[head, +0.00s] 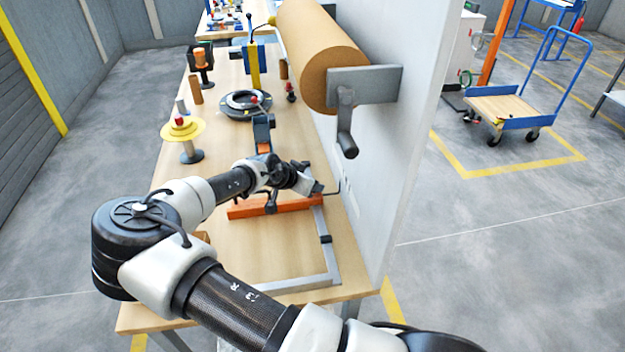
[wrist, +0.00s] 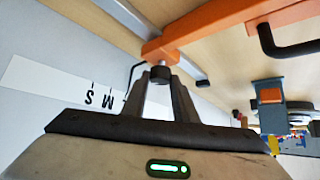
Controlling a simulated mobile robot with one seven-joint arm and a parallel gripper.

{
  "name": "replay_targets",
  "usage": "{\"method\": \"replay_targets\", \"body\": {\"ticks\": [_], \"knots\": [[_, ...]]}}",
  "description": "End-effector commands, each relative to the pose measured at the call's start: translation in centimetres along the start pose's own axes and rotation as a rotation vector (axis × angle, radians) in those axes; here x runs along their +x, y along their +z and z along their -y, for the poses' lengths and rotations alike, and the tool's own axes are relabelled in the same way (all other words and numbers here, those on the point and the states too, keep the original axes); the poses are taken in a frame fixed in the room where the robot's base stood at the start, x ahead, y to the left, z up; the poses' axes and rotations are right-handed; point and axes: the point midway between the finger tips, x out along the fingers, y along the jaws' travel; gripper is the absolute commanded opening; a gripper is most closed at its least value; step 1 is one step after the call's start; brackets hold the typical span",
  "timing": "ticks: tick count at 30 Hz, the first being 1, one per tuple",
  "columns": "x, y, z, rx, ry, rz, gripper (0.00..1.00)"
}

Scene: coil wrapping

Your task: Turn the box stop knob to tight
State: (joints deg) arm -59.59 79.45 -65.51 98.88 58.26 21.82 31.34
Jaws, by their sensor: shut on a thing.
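The box stop is an orange bar (head: 290,205) lying across the metal rail frame (head: 333,262) on the wooden table. It also shows in the wrist view (wrist: 215,22). Its small black knob (wrist: 160,73) sits at the bar's end in the wrist view. My gripper (wrist: 161,84) is shut on this knob, with one finger on each side. In the head view my gripper (head: 308,186) is at the right end of the bar, close to the grey panel, and the knob is not clear there. No mark for tight or loose is readable.
A black lever (head: 271,203) stands on the orange bar. A white scale strip (wrist: 60,88) with letters lies beside the knob. The grey upright panel (head: 385,160) bounds the right. A brown paper roll (head: 318,55) with a crank (head: 346,130) hangs above.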

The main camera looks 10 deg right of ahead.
Motion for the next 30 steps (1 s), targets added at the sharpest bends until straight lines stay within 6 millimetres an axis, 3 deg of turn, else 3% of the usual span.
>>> {"method": "replay_targets", "body": {"ticks": [30], "knots": [[0.7, -0.37, 1.12, 0.638, 0.632, 0.002, 0.03]]}}
